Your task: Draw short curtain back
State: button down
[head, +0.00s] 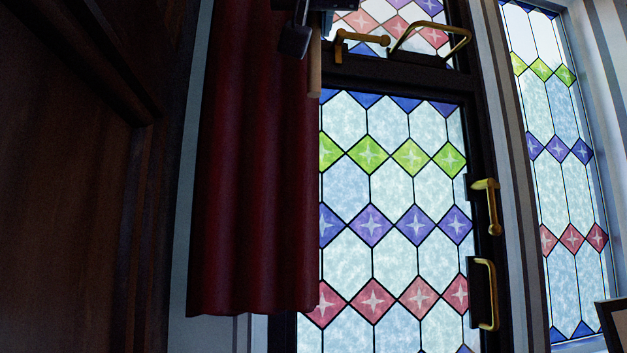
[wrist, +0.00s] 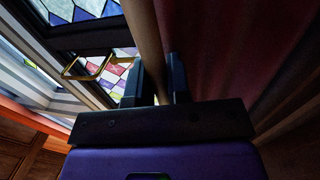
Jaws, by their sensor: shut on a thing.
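The short dark red curtain (head: 250,180) hangs in soft folds at the left of the stained-glass window (head: 395,210) in the head view. Its right edge overlaps the left side of the glass. In the wrist view the curtain (wrist: 235,45) fills the right side. A pale wooden rod (head: 315,70) hangs along the curtain's upper right edge. My gripper (head: 310,30) is at the top of the head view, partly cut off. In the wrist view my gripper (wrist: 157,82) is shut on the rod (wrist: 146,35), which runs between its two fingers. The curtain's top is out of view.
Brass handles (head: 487,205) stick out from the window's dark frame at right, and a brass handle (head: 432,38) sits above near my gripper. A second stained-glass window (head: 565,160) is at far right. Dark wood panelling (head: 65,200) fills the left.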

jog(key=c, duration=1.1)
grip_release()
jog(key=s, duration=1.1)
